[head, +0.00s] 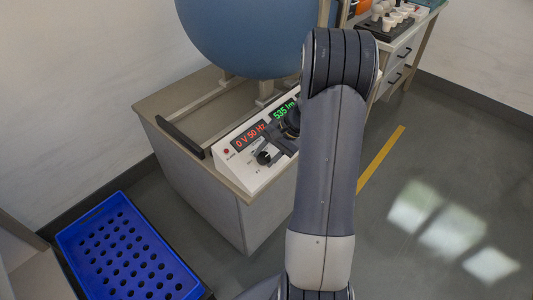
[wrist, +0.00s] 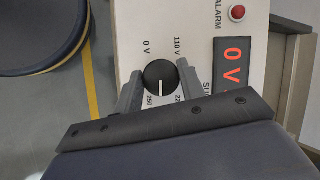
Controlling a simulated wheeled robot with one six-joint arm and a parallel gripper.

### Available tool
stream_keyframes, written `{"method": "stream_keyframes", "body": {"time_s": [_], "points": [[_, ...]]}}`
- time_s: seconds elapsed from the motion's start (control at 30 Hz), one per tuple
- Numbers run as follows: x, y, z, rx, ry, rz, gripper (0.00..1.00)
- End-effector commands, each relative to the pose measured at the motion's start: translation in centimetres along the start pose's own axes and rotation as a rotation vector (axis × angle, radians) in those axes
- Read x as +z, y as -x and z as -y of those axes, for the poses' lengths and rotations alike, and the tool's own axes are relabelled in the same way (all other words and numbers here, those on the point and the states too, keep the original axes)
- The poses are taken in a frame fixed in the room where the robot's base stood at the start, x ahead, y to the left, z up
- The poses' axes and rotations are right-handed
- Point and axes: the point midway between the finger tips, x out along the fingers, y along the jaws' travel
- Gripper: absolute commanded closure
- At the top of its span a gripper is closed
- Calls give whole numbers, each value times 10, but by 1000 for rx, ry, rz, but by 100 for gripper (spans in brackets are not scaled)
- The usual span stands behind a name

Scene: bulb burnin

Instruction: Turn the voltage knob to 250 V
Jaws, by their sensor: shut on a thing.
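The voltage knob (wrist: 158,72) is round and black with a white pointer line. It sits on a white panel (wrist: 130,30) with printed marks 0 V, 110 V, 250 and a partly covered one starting 22. In the wrist view, the pointer aims straight down, between the 250 and 22 marks. My gripper (wrist: 160,82) has one grey finger on each side of the knob and is shut on it. A red display (wrist: 233,75) beside it reads 0 V. In the head view, the display (head: 250,137) reads 0 V 50 Hz; my arm covers part of the panel.
A large blue-grey sphere (head: 250,35) stands behind the panel on the bench (head: 160,100). A red alarm button (wrist: 237,13) is near the display. A blue tray with holes (head: 72,238) is at lower left. Open floor (head: 430,160) lies to the right.

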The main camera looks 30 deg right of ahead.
Motion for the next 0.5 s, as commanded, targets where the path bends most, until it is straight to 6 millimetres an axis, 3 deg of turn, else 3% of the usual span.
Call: {"method": "stream_keyframes", "body": {"time_s": [0.5], "points": [[0, 0, -2, -175, -354, -19, 85]]}}
